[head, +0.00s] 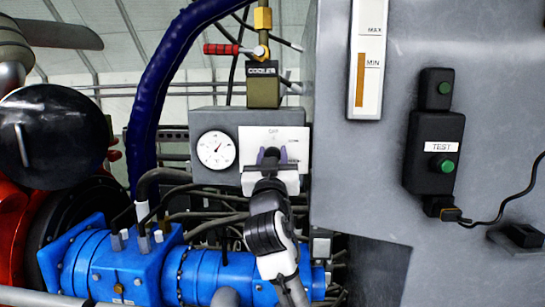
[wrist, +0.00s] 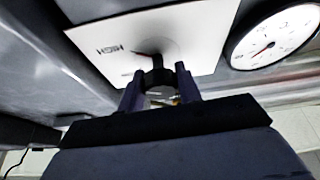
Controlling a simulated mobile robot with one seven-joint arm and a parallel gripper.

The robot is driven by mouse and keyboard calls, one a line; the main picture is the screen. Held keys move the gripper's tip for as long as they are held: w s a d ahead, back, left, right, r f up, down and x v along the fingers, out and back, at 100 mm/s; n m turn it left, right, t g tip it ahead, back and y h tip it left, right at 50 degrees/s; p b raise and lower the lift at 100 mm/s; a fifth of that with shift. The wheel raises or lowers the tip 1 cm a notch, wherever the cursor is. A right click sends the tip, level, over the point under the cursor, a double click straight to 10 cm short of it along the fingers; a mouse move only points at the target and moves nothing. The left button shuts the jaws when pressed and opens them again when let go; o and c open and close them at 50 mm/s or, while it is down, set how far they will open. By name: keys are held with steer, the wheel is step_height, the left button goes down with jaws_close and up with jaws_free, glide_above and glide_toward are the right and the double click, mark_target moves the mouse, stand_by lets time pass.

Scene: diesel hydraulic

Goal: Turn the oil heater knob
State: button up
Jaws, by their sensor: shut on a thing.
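The oil heater knob (wrist: 158,76) is black and round-based, on a white label plate (wrist: 110,45) marked HIGH in the wrist view. My gripper (wrist: 160,88) has its two fingers on either side of the knob and is shut on it. In the head view the white plate (head: 285,140) is on the front of a grey box, and my gripper (head: 271,158) reaches it from below. The fingers and wrist cover most of the knob there. A small red mark shows beside the knob in the wrist view; its exact setting is hard to read.
A round white gauge (head: 215,150) sits just left of the plate. A grey tank (head: 345,170) with a level gauge (head: 367,60) and a black TEST box (head: 435,150) stands at right. Blue machinery (head: 200,270) and hoses lie below. A red-handled valve (head: 222,49) is above.

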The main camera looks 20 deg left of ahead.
steer(key=shift+n, duration=0.6)
steer(key=shift+c, duration=0.3)
steer(key=n+g+y, duration=0.1)
steer(key=n, duration=0.2)
steer(key=n+g+y, duration=0.1)
steer(key=n+y, duration=0.1)
steer(key=n, duration=0.2)
steer(key=shift+d+p, duration=0.15)
steer(key=shift+p, duration=0.25)
steer(key=n+g+y, duration=0.1)
steer(key=n, duration=0.3)
steer(key=n+g, duration=0.2)
steer(key=n, duration=0.2)
steer(key=shift+r+y+p, duration=0.15)
steer(key=shift+y+p, duration=0.25)
steer(key=n+g+p, duration=0.1)
steer(key=n, duration=0.2)
steer(key=n+g+h, duration=0.1)
steer(key=n, duration=0.2)
steer(key=shift+r+g+p, duration=0.1)
steer(key=shift+g+p, duration=0.2)
steer(key=shift+p, duration=0.1)
steer(key=n+h+p, duration=0.1)
steer(key=n, duration=0.1)
steer(key=n+g+p, duration=0.1)
steer(key=n, duration=0.1)
steer(key=shift+n+h, duration=0.4)
steer(key=o, duration=1)
